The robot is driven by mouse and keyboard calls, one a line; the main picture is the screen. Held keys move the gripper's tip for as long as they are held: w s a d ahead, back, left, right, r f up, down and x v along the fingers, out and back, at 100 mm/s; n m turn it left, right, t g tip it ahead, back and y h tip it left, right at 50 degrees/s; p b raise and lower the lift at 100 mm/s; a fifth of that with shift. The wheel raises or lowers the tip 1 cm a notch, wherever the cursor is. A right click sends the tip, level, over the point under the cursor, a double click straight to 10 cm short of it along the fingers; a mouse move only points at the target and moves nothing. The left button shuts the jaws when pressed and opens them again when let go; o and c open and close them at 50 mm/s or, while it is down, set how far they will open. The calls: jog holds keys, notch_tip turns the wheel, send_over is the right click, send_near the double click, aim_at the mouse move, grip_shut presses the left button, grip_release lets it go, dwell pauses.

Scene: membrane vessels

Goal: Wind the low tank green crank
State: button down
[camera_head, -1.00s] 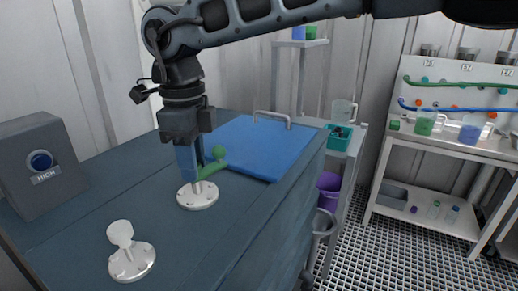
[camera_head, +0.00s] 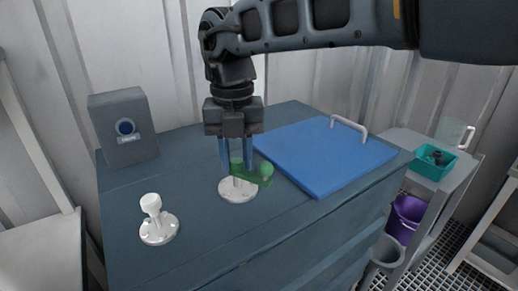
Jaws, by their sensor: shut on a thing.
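The green crank (camera_head: 265,172) stands on a round white base (camera_head: 238,190) on the dark blue-grey counter. It has a round green knob at its right end. My gripper (camera_head: 237,160) points down over the crank, with its blue fingers on either side of the crank's green part. It is shut on the crank. The fingers partly hide the crank's left part. No low tank label can be read in this view.
A white knob on a round base (camera_head: 158,222) stands to the left. A grey box with a blue dial (camera_head: 125,130) is at the back left. A blue panel with a handle (camera_head: 320,160) lies close on the right. A teal bin (camera_head: 430,165) and a purple bucket (camera_head: 405,218) are beyond the counter.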

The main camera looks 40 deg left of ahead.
jog(key=m+p, duration=0.1)
jog(key=m, duration=0.3)
jog(key=shift+m, duration=0.3)
jog(key=m+p, duration=0.1)
jog(key=m, duration=0.4)
jog(key=shift+p, duration=0.35)
jog(key=m+p, duration=0.1)
jog(key=m, duration=0.4)
jog(key=shift+m+p, duration=0.5)
jog(key=shift+m, duration=1.8)
jog(key=c, duration=0.8)
grip_release()
